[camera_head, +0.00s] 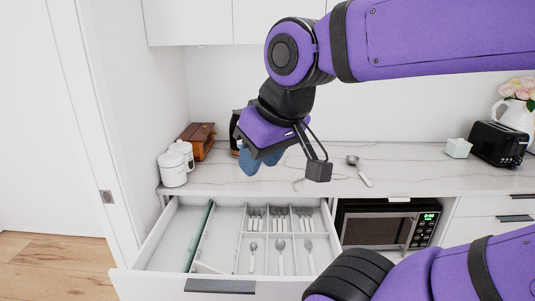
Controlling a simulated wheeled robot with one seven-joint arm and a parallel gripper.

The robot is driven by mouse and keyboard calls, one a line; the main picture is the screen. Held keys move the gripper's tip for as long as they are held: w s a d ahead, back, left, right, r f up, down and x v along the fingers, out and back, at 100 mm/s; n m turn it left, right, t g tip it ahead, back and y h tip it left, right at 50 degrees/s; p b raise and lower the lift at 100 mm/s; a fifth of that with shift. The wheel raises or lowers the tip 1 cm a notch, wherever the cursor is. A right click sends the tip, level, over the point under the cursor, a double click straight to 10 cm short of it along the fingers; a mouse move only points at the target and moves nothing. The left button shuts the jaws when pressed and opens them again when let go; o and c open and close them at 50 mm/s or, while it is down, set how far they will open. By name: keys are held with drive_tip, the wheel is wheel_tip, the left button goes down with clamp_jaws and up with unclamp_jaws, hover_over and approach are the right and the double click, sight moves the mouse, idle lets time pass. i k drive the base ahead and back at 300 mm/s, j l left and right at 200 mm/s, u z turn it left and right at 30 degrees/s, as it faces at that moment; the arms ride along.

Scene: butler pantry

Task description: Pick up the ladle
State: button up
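The ladle (367,180) lies on the marble counter, right of my gripper. Its grey round bowl points up-left and its light handle runs down-right toward the front edge. My gripper (291,166) hangs over the counter, left of the ladle and apart from it in the picture. One black fingertip shows on its right side; the other is not clearly seen, so I cannot tell how wide it is open. A blue thing (250,164) shows at the gripper's lower left; I cannot tell whether it is behind the gripper or touching it.
An open cutlery drawer (175,285) juts out below my gripper. White canisters (173,170) and a brown wooden box (201,138) stand at left. A black toaster (497,144), a pale small box (458,148) and a flower vase (515,115) stand at right. A microwave (375,228) sits below the counter.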

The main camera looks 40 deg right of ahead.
sight(352, 159)
drive_tip(key=z, duration=1.85)
drive_tip(key=l+u, duration=0.15)
drive_tip(key=l, duration=0.6)
drive_tip(key=i+l+u, duration=0.2)
drive_tip(key=i+l, duration=0.25)
drive_tip(key=l, duration=0.2)
drive_tip(key=i+l+u, duration=0.1)
drive_tip(key=l, duration=0.25)
drive_tip(key=i+l, duration=0.25)
drive_tip(key=i+l+u, duration=0.25)
drive_tip(key=i+l, duration=0.2)
drive_tip(key=i, duration=0.2)
